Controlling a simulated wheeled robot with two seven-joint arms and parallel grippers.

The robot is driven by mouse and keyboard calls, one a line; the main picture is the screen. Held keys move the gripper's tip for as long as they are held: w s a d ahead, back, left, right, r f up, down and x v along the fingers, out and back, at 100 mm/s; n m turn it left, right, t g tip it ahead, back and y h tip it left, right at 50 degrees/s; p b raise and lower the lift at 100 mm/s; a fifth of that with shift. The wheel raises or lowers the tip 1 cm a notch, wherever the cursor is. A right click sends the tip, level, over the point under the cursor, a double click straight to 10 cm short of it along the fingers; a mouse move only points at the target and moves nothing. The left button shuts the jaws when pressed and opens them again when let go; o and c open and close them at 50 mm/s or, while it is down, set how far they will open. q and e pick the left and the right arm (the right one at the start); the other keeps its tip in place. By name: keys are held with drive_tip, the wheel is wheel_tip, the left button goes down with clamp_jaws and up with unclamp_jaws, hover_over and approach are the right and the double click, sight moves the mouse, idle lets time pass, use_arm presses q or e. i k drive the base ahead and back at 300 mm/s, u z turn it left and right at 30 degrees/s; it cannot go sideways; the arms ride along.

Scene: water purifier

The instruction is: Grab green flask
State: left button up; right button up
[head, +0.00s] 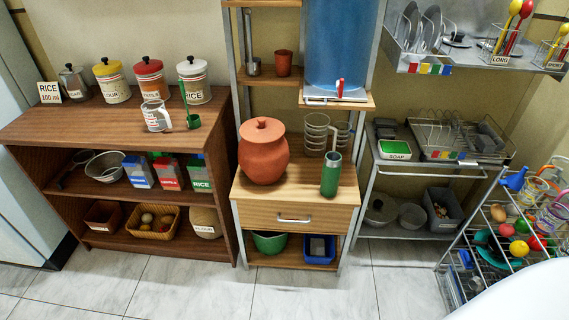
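The green flask (330,178) stands upright near the front right of the wooden cabinet top (296,181) in the head view. It has a green body and a grey-green upper part, with a thin grey piece rising above it. It stands to the right of a lidded clay pot (263,152), with a gap between them. Neither of my grippers shows in the head view.
Glass mugs (317,134) stand behind the flask. A blue water container (340,45) with a red tap sits on the shelf above. A brown shelf unit (60,127) is at left; a metal rack (375,195) is at right. The tiled floor (190,285) in front is clear.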

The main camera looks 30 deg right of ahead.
sight(332, 166)
drive_tip(key=z, duration=0.15)
drive_tip(key=i, duration=0.95)
drive_tip(key=z, duration=0.5)
